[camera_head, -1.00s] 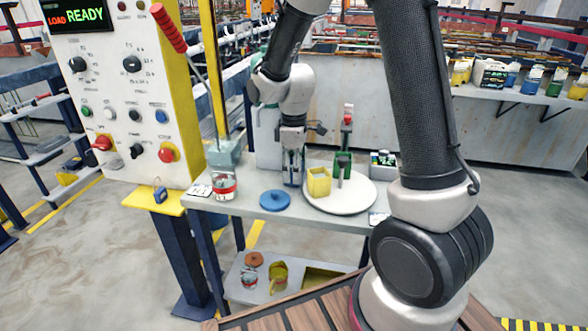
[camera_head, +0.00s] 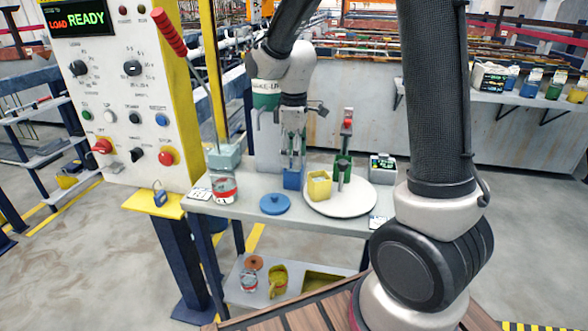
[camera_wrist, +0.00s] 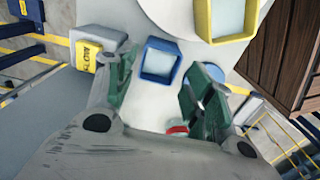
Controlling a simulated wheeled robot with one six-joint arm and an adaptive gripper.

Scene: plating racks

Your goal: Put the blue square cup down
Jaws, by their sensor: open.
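The blue square cup (camera_head: 293,179) stands upright on the grey table, just left of the yellow square cup (camera_head: 319,184) and close to the edge of the white round plate (camera_head: 352,202). My gripper (camera_head: 293,160) is above the blue cup, fingers pointing down. In the wrist view the blue cup (camera_wrist: 161,61) shows its open top and pale inside, near and between the spread fingertips of my gripper (camera_wrist: 158,82). My fingers are open and hold nothing. Whether a fingertip still touches the cup's rim is hard to tell.
A round blue lid (camera_head: 275,204) lies in front of the cup, and a red and white tin (camera_head: 224,187) stands left. A green item (camera_head: 342,165) stands right of the yellow cup. A grey box (camera_head: 383,168) is farther right. A lower shelf (camera_head: 312,276) holds more cups.

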